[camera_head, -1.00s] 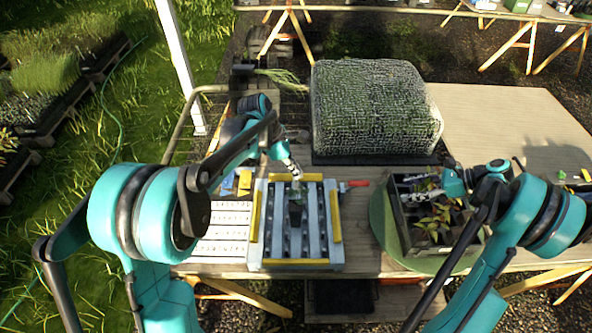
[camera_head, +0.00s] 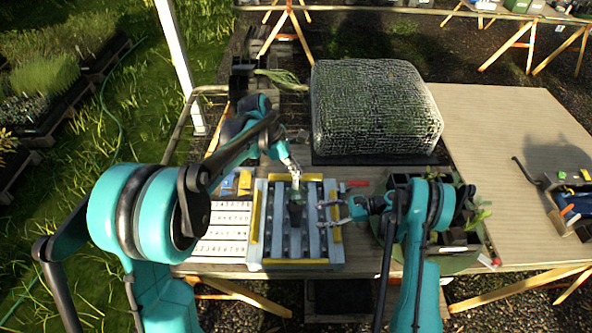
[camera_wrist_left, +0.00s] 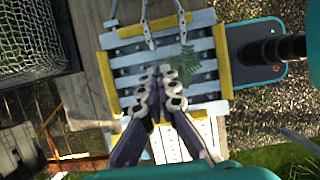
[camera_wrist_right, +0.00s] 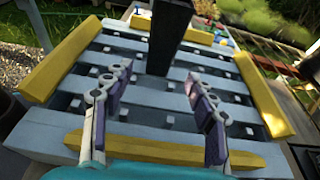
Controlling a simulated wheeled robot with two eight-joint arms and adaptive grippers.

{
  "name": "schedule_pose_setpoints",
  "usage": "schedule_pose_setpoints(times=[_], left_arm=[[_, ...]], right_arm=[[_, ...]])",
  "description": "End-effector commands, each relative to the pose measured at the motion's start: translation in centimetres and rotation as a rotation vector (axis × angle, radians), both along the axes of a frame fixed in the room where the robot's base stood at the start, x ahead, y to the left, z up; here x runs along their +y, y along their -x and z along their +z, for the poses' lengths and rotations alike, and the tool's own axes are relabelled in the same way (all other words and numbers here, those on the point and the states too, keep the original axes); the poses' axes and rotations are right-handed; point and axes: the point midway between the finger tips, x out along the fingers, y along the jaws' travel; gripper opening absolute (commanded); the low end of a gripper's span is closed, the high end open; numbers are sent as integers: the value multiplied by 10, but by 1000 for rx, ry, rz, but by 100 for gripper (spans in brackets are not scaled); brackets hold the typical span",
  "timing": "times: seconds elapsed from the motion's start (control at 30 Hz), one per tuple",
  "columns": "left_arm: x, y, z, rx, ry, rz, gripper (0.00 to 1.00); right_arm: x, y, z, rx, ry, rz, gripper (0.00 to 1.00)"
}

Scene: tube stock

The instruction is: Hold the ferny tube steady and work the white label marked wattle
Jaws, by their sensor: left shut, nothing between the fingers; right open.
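The ferny tube (camera_head: 296,213) is dark and stands upright in the slatted rack (camera_head: 272,226). Its green fern (camera_wrist_left: 183,64) spreads in the left wrist view beside my left fingertips. My left gripper (camera_head: 296,180) is shut and empty above the tube at its far side. My right gripper (camera_head: 334,212) is open at the rack's right side, pointing toward the tube. In the right wrist view the tube (camera_wrist_right: 170,38) rises beyond my open fingers (camera_wrist_right: 155,80), apart from them. I cannot make out the white label marked wattle in any view.
A white numbered board (camera_head: 225,218) lies left of the rack. A dark tray of plants (camera_head: 459,238) stands on a green round (camera_head: 455,263) to the right. A mesh-covered block (camera_head: 370,108) is behind. A tool caddy (camera_head: 572,205) is at far right.

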Motion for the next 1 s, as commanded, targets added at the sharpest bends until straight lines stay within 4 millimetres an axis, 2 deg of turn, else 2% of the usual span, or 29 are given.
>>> schedule_pose_setpoints(times=[0.5,0.7,1.0], left_arm=[[0,0,0,0,0,0,0],[0,0,0,0,0,0,0],[0,0,0,0,0,0,0]], right_arm=[[70,0,-21,0,0,0,57],[82,0,-25,1,0,-1,57],[85,0,-26,1,1,-1,57]])
